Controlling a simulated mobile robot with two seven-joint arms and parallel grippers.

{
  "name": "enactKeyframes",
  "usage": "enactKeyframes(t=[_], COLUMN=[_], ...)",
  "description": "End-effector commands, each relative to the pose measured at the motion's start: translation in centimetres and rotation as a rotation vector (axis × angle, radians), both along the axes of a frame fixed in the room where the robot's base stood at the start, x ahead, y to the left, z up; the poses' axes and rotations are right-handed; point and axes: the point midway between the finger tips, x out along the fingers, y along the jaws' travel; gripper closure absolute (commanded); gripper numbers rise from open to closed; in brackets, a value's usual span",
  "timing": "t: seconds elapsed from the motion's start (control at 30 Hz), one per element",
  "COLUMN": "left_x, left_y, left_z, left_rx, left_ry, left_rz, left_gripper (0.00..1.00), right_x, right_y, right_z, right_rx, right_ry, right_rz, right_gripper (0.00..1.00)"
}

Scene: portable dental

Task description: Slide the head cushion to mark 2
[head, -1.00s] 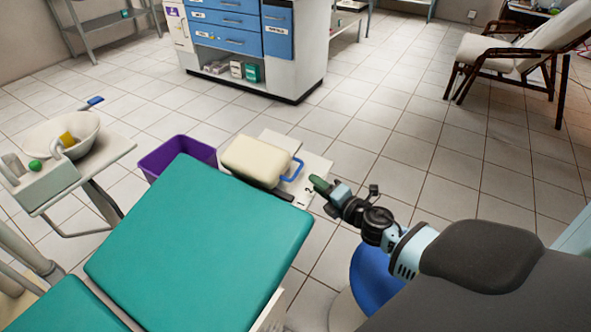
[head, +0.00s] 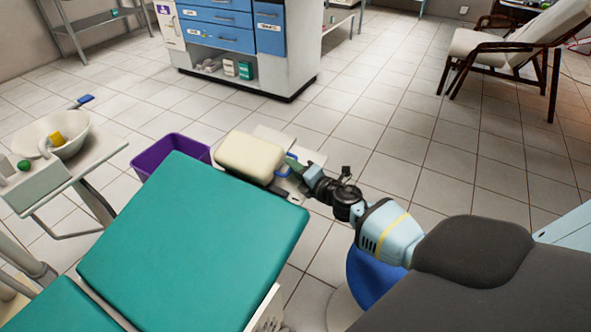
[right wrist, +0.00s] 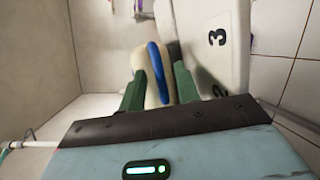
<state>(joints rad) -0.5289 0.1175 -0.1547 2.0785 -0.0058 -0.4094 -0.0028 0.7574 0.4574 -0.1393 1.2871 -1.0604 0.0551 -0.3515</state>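The cream head cushion (head: 250,158) sits at the far end of the teal chair backrest (head: 195,235). Its blue handle (head: 287,158) is on its right side, partly hidden by my right gripper (head: 291,165). In the right wrist view the handle (right wrist: 157,74) stands between the two green fingers of my right gripper (right wrist: 158,85), which are apart with gaps beside it. A pale board (right wrist: 232,65) beside the cushion shows a 3 and, partly hidden near the right finger, a 2. My left gripper is not in view.
A purple bin (head: 170,155) stands left of the cushion. A basin (head: 55,135) on a side tray is at the far left. A blue-drawered cabinet (head: 295,60) stands behind. The tiled floor on the right is clear up to a reclining chair (head: 490,50).

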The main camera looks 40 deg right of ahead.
Motion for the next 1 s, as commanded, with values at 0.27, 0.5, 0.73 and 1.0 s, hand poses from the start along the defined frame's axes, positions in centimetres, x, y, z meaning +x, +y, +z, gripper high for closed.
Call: enactKeyframes(t=[0.27, 0.5, 0.73, 1.0], left_x=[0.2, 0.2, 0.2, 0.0], left_y=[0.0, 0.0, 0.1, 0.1], left_z=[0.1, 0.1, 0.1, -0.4], left_rx=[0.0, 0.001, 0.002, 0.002], left_ry=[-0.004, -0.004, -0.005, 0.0], left_rz=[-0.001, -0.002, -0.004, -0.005], left_gripper=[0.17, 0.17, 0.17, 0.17], right_x=[0.0, 0.0, 0.0, 1.3], right_y=[0.0, 0.0, -0.1, -3.4], right_z=[0.0, 0.0, 0.0, 0.9], right_rx=[0.0, 0.0, 0.0, -0.004], right_ry=[0.0, 0.0, 0.0, -0.001], right_rz=[0.0, 0.0, 0.0, -0.004], right_gripper=[0.78, 1.0, 1.0, 1.0])
